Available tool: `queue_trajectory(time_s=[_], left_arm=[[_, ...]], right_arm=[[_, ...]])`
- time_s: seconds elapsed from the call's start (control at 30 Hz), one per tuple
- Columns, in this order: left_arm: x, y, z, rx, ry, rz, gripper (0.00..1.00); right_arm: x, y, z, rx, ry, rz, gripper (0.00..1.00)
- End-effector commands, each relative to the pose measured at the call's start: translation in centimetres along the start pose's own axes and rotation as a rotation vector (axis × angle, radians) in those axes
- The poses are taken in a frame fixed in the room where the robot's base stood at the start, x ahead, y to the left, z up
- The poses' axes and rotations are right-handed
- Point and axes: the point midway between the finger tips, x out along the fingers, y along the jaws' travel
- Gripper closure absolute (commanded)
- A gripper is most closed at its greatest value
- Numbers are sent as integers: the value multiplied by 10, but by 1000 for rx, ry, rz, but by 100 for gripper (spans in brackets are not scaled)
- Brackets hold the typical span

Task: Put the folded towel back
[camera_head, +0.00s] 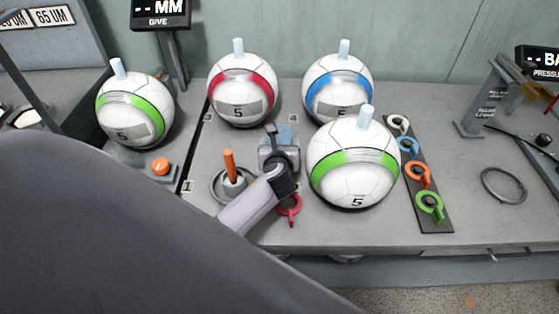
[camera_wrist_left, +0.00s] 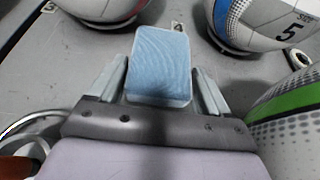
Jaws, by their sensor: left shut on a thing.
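The folded towel is a small light-blue block with rounded corners and a ribbed top. In the left wrist view the towel (camera_wrist_left: 160,60) sits between the two fingers of my left gripper (camera_wrist_left: 160,85), which is shut on it. In the head view the gripper (camera_head: 279,150) is at the middle of the bench, pointing away from the front edge. A bit of the towel (camera_head: 286,134) shows beyond it, between the red-banded and front green-banded balls. The wrist hides most of the towel there. I cannot tell whether it touches the bench. My right gripper is not in view.
A red-banded ball (camera_head: 242,90) and a blue-banded ball (camera_head: 337,86) stand behind. A green-banded ball (camera_head: 353,165) is close at right. An orange-handled tool (camera_head: 229,166) and a red ring (camera_head: 290,207) are near my wrist. A strip of coloured rings (camera_head: 434,215) lies right.

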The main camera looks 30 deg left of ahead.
Motion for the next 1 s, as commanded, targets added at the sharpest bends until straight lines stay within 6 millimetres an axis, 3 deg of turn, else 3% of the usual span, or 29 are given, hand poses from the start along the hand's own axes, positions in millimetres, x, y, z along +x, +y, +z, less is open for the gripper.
queue_trajectory(time_s=[0.37,0.8,0.83,0.9,1.0], left_arm=[[18,0,-43,0,0,1,52],[21,0,-48,0,-1,0,52],[21,0,-48,0,-1,0,19],[20,0,-47,-1,-1,0,0],[20,0,-47,-1,-1,1,0]], right_arm=[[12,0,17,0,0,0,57],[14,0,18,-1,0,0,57],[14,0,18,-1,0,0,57],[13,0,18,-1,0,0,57],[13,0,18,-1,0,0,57]])
